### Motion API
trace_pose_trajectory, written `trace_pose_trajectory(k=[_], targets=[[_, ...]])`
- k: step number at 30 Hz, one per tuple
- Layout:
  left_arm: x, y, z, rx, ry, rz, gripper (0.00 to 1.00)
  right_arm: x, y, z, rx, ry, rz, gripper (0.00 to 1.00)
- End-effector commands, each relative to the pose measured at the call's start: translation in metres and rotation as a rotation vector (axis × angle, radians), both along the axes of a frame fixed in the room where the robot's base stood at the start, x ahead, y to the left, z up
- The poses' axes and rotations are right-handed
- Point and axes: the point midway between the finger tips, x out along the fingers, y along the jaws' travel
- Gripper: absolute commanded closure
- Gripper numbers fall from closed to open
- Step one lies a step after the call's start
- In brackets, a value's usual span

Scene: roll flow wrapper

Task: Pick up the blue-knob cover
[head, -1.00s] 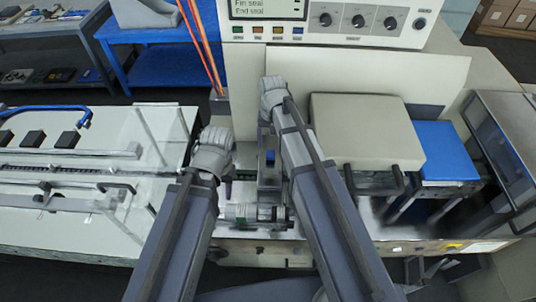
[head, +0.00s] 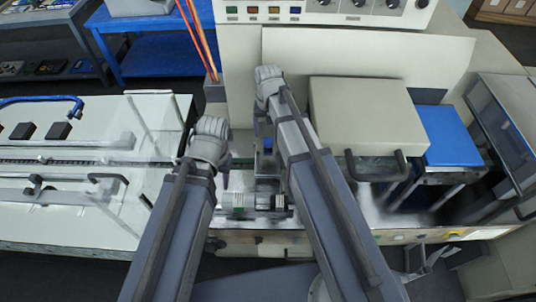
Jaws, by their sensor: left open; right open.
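The blue-knob cover shows between my two forearms.
A beige box-shaped cover (head: 360,116) with a black handle and a blue panel (head: 447,136) stand to the right. A roller assembly (head: 250,202) lies in front of the blue-knob cover. A white infeed conveyor (head: 70,200) extends left. The beige upright panel (head: 400,62) closes off the back.

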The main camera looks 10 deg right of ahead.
Motion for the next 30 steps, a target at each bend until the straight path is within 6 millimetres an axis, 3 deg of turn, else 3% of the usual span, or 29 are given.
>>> trace_pose_trajectory(k=[10, 20, 30], targets=[[0.0, 0.0, -0.045, 0.0, 0.0, 0.002, 0.54, -0.008, 0.001, -0.045, 0.0, 0.0, 0.0, 0.22], [0.0, 0.0, -0.047, 0.0, 0.0, 0.002, 0.54, -0.008, 0.001, -0.047, 0.0, 0.0, 0.0, 0.22], [0.0, 0.0, -0.047, 0.0, 0.0, 0.002, 0.54, -0.008, 0.001, -0.047, 0.0, 0.0, 0.0, 0.6]])
